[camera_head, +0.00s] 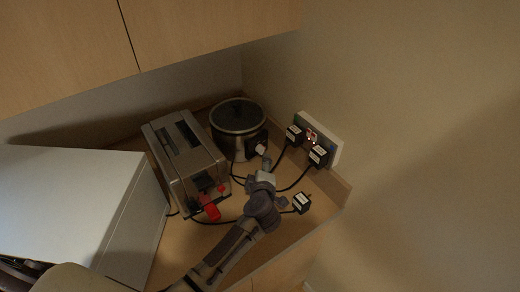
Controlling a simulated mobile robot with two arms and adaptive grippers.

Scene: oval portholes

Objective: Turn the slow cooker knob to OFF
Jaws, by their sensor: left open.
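The slow cooker (230,143) is a dark round pot with a glass-like lid, standing in the back corner of the counter. A small pale knob (261,149) shows on its front right side; its pointer and any OFF mark are too small to read. My left gripper (267,164) is open, just in front of and below the knob in the picture. I cannot tell whether a fingertip touches the knob. The gripper and arm hide part of the counter and cables. My right gripper is not in view.
A metal toaster (183,158) with red parts (212,211) at its front stands left of the cooker. A white box-like appliance (75,195) fills the left. A wall socket (333,145) holds two black plugs; a loose plug (302,203) lies by the counter's right edge. Cupboards (200,30) overhang.

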